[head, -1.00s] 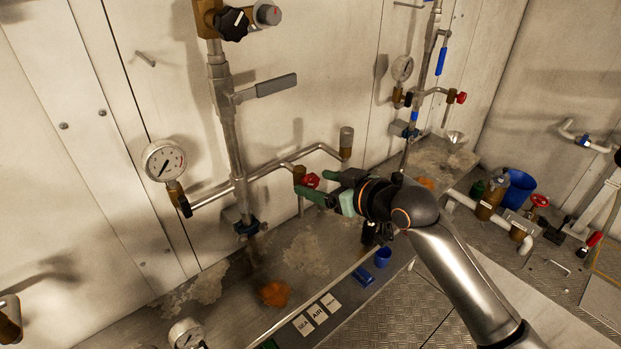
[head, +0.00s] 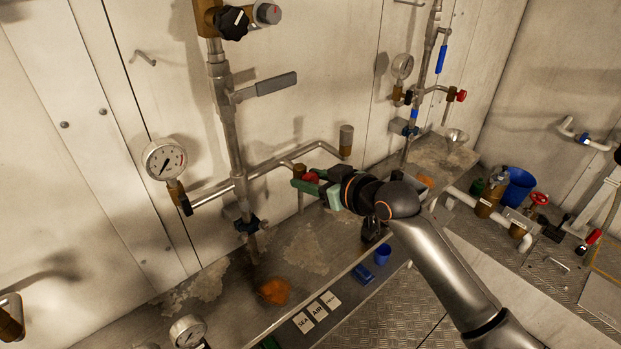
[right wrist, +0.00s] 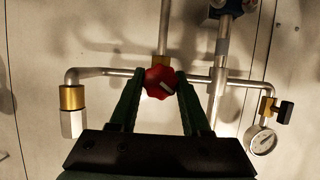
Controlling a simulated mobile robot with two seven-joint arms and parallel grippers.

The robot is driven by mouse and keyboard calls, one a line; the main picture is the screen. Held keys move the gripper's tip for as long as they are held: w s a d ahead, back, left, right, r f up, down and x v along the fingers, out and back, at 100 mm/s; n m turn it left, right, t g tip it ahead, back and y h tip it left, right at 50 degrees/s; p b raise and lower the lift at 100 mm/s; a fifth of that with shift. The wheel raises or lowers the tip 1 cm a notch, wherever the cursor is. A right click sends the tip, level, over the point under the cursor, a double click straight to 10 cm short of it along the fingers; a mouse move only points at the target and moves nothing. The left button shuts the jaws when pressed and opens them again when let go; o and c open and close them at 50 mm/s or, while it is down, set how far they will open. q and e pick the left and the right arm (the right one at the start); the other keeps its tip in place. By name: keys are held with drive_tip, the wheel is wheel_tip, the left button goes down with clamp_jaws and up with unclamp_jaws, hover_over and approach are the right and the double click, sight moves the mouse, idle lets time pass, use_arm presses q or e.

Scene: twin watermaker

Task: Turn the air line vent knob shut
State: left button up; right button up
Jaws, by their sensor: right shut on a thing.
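The red vent knob (head: 311,178) sits on a brass valve body (head: 299,170) on the thin pipe that branches right from the upright pipe. In the right wrist view the knob (right wrist: 159,82) has a lobed rim and a pale mark across its face. My right gripper (head: 306,182) has its green fingers on both sides of the knob. In the right wrist view my right gripper (right wrist: 158,85) is shut on the knob, a fingertip at each side. In the head view the fingers partly hide the knob. My left gripper does not show for certain.
A pressure gauge (head: 164,160) is at the left end of the branch pipe. A grey lever handle (head: 276,85) sticks out from the upright pipe (head: 232,130) above.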

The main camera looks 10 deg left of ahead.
clamp_jaws()
drive_tip(key=shift+m+g+y, duration=0.4)
drive_tip(key=shift+m+g, duration=0.2)
drive_tip(key=shift+m, duration=0.4)
drive_tip(key=o, duration=0.6)
unclamp_jaws()
drive_tip(key=b+v, duration=0.1)
drive_tip(key=v, duration=1.1)
drive_tip(key=shift+s+d+r+b, duration=0.1)
drive_tip(key=shift+d+b, duration=0.1)
drive_tip(key=shift+b, duration=0.1)
